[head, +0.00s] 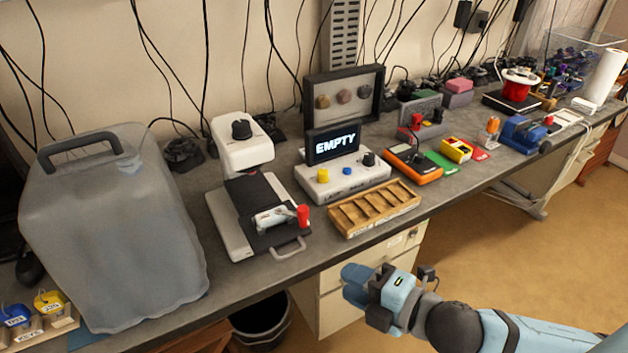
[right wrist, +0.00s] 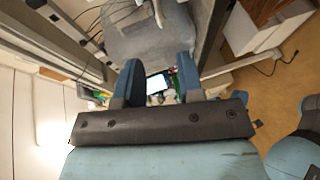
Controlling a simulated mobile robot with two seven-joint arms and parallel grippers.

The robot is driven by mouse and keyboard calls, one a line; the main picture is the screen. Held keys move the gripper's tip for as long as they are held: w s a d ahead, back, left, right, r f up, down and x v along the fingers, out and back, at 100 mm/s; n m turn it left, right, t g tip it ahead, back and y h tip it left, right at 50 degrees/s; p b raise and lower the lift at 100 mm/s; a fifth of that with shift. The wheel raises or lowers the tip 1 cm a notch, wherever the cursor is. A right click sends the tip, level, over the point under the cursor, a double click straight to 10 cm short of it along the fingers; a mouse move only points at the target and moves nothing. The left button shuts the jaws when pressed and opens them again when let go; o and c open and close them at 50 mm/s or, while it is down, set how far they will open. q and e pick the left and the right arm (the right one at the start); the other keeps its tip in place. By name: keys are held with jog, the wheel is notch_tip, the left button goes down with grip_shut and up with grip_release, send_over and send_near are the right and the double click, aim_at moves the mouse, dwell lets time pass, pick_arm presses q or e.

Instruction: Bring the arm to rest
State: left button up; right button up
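My right arm comes in from the lower right in the head view. Its blue gripper (head: 358,284) is in front of the bench's front edge, over the drawer cabinet and apart from the things on the bench. In the right wrist view the two blue fingers of the right gripper (right wrist: 160,75) stand apart with nothing held between them. My left arm and gripper do not show in either view.
The grey workbench (head: 262,275) carries a big grey jug (head: 110,225), a device with an "EMPTY" screen (head: 334,143), a wooden slotted tray (head: 374,208) and an orange meter (head: 412,165). A black bin (head: 262,325) stands below. The floor at right (head: 470,250) is clear.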

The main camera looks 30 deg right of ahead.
jog(key=s+a+f+m+g+h+p, duration=0.1)
jog(key=f+m+p, duration=0.4)
jog(key=f+m, duration=0.2)
jog(key=s+a+f+m+g+h+p, duration=0.2)
jog(key=f+m+p, duration=0.3)
jog(key=f+m, duration=0.3)
jog(key=m, duration=0.4)
jog(key=shift+s+f+p, duration=0.15)
jog(key=shift+s+p, duration=0.05)
jog(key=shift+p, duration=0.15)
dwell(1.3)
